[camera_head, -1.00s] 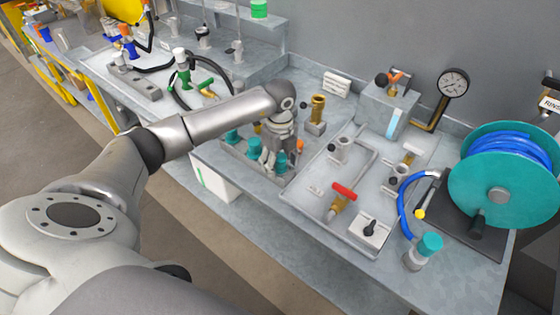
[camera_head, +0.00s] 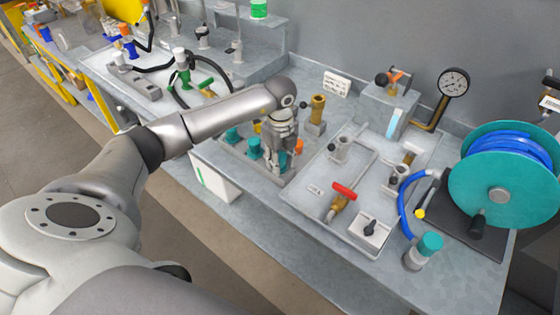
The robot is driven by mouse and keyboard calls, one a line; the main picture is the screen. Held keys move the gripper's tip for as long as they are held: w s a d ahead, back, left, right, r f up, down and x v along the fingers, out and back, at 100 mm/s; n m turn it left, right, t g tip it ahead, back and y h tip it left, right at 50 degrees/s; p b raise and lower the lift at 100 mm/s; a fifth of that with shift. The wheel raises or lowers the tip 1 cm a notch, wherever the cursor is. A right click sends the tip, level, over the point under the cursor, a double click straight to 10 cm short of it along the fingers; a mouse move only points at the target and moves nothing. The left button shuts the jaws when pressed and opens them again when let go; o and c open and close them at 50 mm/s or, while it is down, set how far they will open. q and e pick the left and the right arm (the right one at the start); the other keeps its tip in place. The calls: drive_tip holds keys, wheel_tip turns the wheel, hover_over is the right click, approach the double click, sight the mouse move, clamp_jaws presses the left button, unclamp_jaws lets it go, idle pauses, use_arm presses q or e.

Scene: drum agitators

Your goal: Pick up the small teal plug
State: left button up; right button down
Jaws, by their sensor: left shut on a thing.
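My left gripper (camera_head: 279,159) points down over the grey tray (camera_head: 262,177) near the middle of the bench. It is shut on a small teal plug (camera_head: 282,160), which is mostly hidden by the fingers. I cannot tell whether the plug is clear of the tray. Two other teal plugs, one just left of the gripper (camera_head: 254,147) and one farther left (camera_head: 232,135), stand in the same tray. My right gripper is not in view.
An orange-topped piece (camera_head: 298,147) stands close right of the gripper, with a brass fitting (camera_head: 317,108) behind. A shallow metal tray (camera_head: 318,207) with a red-handled valve (camera_head: 343,192) lies to the right. A teal hose reel (camera_head: 510,180) stands at far right.

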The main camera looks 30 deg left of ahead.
use_arm(q)
wheel_tip(320, 180, up, 2)
drive_tip(key=shift+w+r, duration=0.1)
drive_tip(key=s+d+r+b, duration=0.1)
drive_tip(key=s+r+b, duration=0.1)
drive_tip(key=s+r, duration=0.3)
drive_tip(key=s+d+r+b, duration=0.2)
drive_tip(key=s+r, duration=0.3)
drive_tip(key=s, duration=0.3)
drive_tip(key=shift+s+d+r, duration=0.15)
drive_tip(key=shift+s+d, duration=0.15)
drive_tip(key=shift+s, duration=0.05)
